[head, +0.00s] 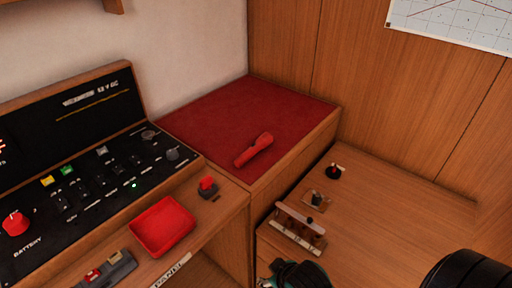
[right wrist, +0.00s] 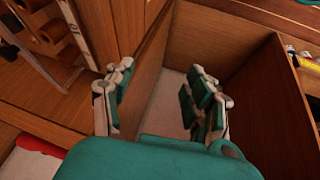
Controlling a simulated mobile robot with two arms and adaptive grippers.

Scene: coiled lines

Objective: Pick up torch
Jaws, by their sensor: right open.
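The torch (head: 253,150) is red and lies on its side on a dark red padded top (head: 215,118) in the back corner, in the head view. Nothing touches it there except the top beneath it. My right gripper (right wrist: 160,105) is open, its two teal and grey fingers apart with nothing between them, above an open wooden compartment. In the head view a teal and black part of my arm (head: 293,275) shows at the bottom edge, nearer than the torch. The torch cannot be made out in the right wrist view. My left gripper is not in view.
A switch panel (head: 60,215) stands at the left. A red tray (head: 161,226) and a small red-knobbed switch (head: 208,187) sit on the ledge in front. A wooden rack (head: 299,229) and small fittings stand on the right-hand counter (head: 400,215), which is otherwise mostly clear.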

